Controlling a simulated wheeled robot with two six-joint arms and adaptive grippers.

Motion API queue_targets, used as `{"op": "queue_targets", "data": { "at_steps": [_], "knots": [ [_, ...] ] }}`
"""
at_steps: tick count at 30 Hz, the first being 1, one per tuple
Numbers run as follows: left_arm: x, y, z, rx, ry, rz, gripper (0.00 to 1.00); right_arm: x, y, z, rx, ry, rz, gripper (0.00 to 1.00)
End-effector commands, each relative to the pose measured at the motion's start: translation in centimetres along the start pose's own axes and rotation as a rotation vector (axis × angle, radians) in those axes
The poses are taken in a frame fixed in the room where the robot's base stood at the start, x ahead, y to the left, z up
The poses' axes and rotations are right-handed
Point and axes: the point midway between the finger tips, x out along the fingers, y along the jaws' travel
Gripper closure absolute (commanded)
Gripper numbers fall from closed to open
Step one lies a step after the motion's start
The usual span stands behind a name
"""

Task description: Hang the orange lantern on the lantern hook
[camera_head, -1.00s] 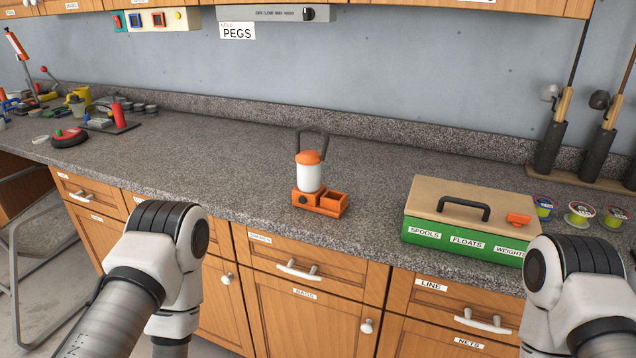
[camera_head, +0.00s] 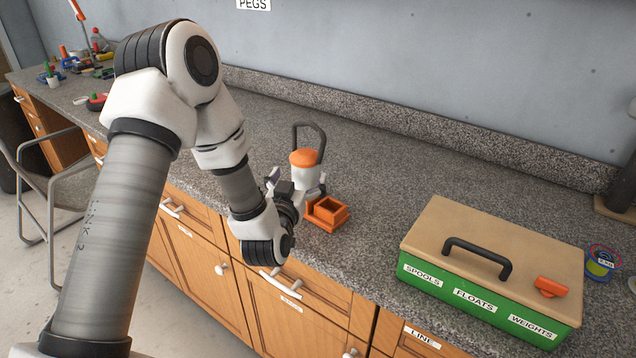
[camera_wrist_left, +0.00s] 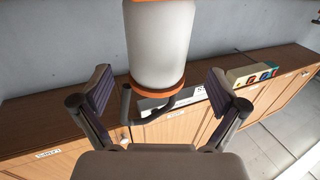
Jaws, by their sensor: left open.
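The orange lantern (camera_head: 305,157) stands upright on the counter, with an orange cap, a white body and a raised dark loop handle. Its lower part is partly hidden by my left gripper (camera_head: 298,184). That gripper is open at the lantern, with one finger on either side of the white body. In the left wrist view the lantern (camera_wrist_left: 160,45) appears upside down between the open fingers, with visible gaps to both. My right gripper is not in view. I see no lantern hook in these views.
A green tackle box (camera_head: 490,285) with a tan lid and black handle stands to the right. The grey speckled counter (camera_head: 400,175) is clear behind and right of the lantern. A chair (camera_head: 50,185) stands at the left.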

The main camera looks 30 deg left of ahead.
Motion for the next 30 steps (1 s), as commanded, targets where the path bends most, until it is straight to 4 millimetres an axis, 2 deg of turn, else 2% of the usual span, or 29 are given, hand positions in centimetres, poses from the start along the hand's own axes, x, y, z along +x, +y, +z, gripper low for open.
{"op": "queue_targets", "data": {
  "at_steps": [3, 6, 13, 14, 15, 21, 30],
  "knots": [
    [2.2, 0.1, -0.3, 0.003, 0.001, 0.001, 0.03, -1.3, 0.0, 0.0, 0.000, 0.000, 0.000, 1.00],
    [3.7, 0.1, -0.1, 0.002, 0.000, 0.001, 0.03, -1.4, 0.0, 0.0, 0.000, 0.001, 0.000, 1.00],
    [4.2, 0.1, 0.2, 0.001, -0.003, 0.002, 0.03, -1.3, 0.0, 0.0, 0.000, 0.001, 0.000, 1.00],
    [4.2, 0.1, 0.2, 0.001, -0.003, 0.002, 0.06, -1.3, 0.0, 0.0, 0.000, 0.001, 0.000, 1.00],
    [4.2, 0.1, 0.2, 0.001, -0.003, 0.002, 0.21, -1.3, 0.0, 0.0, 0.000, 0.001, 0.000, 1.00],
    [4.2, 0.1, 0.2, 0.001, -0.003, 0.002, 0.89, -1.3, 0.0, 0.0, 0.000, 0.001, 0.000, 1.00],
    [4.2, 0.1, 0.1, 0.000, -0.002, 0.002, 0.89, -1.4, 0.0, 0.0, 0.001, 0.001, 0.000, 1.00]
  ]
}}
